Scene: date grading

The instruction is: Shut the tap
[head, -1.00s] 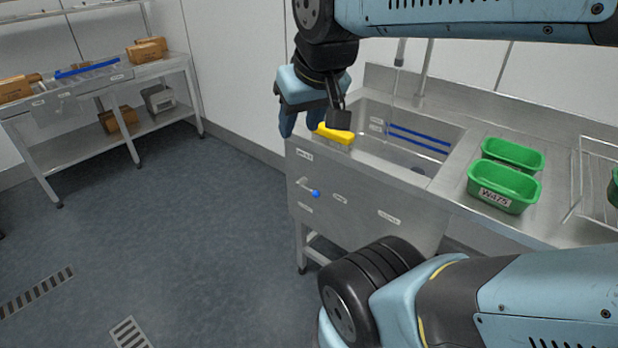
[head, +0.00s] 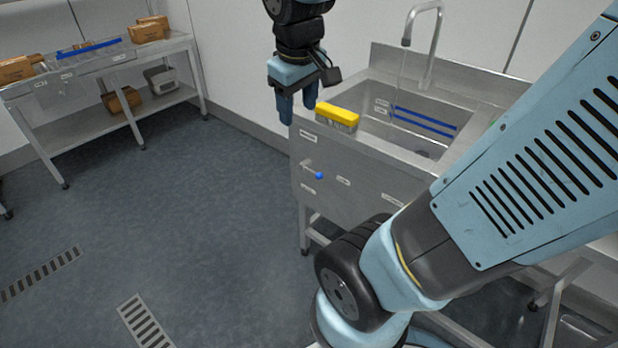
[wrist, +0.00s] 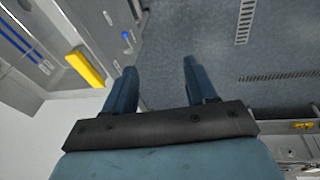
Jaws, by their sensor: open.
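The tap's tall curved spout (head: 437,45) stands at the back of the steel sink (head: 385,158), and a thin stream seems to fall from it. A lever with a blue knob (head: 319,175) sticks out from the sink's front panel; the knob also shows in the wrist view (wrist: 126,36). My gripper (head: 298,112) points down with its fingers apart and empty, above and left of the knob, by the sink's left corner. In the wrist view my gripper (wrist: 157,70) has only floor between its fingers, and the knob lies beyond the left finger.
A yellow-topped brush (head: 338,113) lies on the sink's left rim, close to my gripper. A steel table (head: 100,70) with cardboard boxes (head: 148,30) stands at the far left. The floor between is clear, with drain grates (head: 145,320).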

